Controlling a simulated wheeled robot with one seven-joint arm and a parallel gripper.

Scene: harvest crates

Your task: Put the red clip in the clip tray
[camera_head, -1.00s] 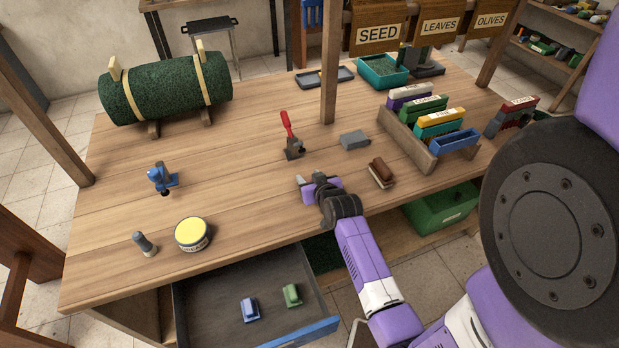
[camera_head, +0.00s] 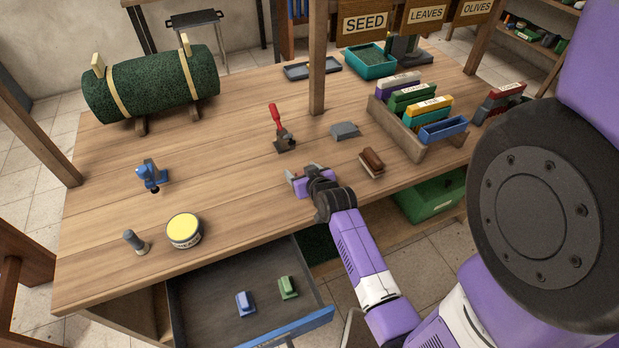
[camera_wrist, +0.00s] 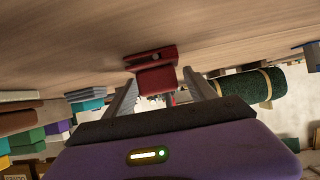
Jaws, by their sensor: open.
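A red clip (camera_wrist: 153,78) lies on the wooden table and shows in the wrist view, between the two fingers of my gripper (camera_wrist: 160,88). The fingers stand apart on either side of it, and I see no grip on it. In the head view my gripper (camera_head: 294,177) is low over the table near its front edge, and it mostly hides the clip. An open dark drawer (camera_head: 215,312) under the table holds a blue clip (camera_head: 245,304) and a green clip (camera_head: 288,287). A shallow grey tray (camera_head: 312,70) lies at the back. Neither is labelled as the clip tray.
A brown brush (camera_head: 371,162) and a grey block (camera_head: 345,131) lie right of my gripper. A red-handled tool (camera_head: 279,128) stands behind it. A yellow-topped tin (camera_head: 184,231) is at the left front. A post (camera_head: 317,60) rises from the back.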

